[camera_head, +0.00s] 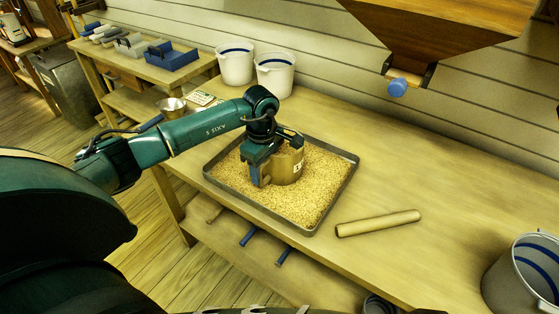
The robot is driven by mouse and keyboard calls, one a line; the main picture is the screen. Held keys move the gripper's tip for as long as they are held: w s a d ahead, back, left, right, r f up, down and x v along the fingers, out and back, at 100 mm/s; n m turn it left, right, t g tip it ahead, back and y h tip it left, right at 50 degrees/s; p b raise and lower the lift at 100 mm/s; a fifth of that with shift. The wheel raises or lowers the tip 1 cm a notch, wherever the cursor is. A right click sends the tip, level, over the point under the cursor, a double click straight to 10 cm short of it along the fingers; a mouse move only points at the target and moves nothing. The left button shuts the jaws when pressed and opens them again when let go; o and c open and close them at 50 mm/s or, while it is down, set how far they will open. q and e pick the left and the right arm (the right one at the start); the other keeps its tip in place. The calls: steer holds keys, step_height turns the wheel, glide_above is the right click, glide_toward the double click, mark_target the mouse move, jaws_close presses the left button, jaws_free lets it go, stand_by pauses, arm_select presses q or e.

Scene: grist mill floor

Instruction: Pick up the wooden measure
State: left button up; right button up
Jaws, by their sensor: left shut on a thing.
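The wooden measure (290,167) is a round tan tub with a small pale label on its side. It stands in the grain of a dark shallow tray (349,177) on the long wooden table. My left gripper (275,165) reaches down over the measure from the left and is shut on its wall. The gripper hides the measure's left side. Whether the measure's bottom is clear of the grain cannot be told. My right gripper does not show.
A wooden roller (378,223) lies right of the tray. Two white buckets (235,64) stand at the back, and a grey bucket (525,275) at the front right. A wooden hopper (445,30) with a blue knob (397,87) overhangs the table. The table's right middle is clear.

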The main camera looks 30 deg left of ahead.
arm_select(q)
steer(key=shift+w+r, duration=0.1)
steer(key=shift+c, duration=0.6)
steer(key=shift+r, duration=0.55)
step_height(320, 180, up, 9)
steer(key=shift+b, duration=0.6)
steer(key=o, duration=1.1)
steer(key=shift+c, duration=0.2)
jaws_close()
